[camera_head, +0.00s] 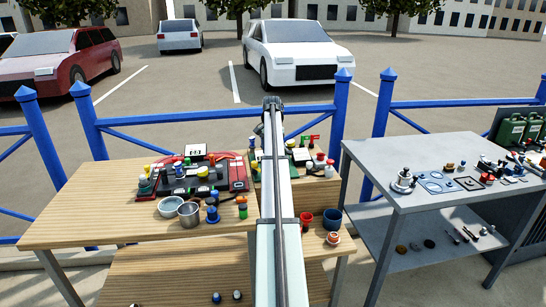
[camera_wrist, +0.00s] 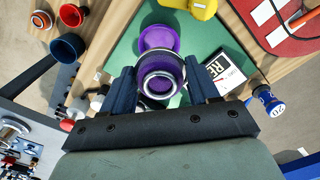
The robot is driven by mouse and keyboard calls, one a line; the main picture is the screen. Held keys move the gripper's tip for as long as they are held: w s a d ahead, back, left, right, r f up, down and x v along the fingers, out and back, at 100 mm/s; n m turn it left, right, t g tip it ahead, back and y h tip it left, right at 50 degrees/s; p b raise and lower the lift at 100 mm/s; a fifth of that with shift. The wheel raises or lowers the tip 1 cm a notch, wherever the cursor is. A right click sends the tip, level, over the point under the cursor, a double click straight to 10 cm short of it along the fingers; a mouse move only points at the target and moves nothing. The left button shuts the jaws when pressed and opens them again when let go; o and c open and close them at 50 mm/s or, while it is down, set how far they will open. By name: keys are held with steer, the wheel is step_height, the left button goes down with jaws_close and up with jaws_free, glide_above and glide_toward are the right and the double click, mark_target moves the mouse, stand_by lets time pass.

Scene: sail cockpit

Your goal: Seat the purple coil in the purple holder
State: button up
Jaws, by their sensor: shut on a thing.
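In the wrist view my gripper (camera_wrist: 160,70) has its two dark blue fingers on either side of the purple coil (camera_wrist: 162,60), shut on it. The coil is round and purple with a pale metallic ring on the end towards the camera. A second purple round piece, which looks like the purple holder (camera_wrist: 157,36), shows just beyond it over a green surface (camera_wrist: 128,45). The coil overlaps the holder's near edge in the picture, so I cannot tell whether they touch. In the head view my arm hides the gripper, the coil and the holder.
A yellow piece (camera_wrist: 200,8) and a white lettered card (camera_wrist: 222,70) lie close by. A dark blue cup (camera_wrist: 68,46) stands to the left, a blue-capped bottle (camera_wrist: 267,100) to the right. In the head view, metal bowls (camera_head: 189,215) stand on the wooden table left of my arm.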

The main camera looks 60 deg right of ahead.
steer(key=shift+f, duration=2.9)
steer(key=shift+f, duration=0.35)
stand_by(2.2)
steer(key=shift+r, duration=0.8)
stand_by(0.6)
steer(key=shift+f, duration=0.65)
stand_by(0.5)
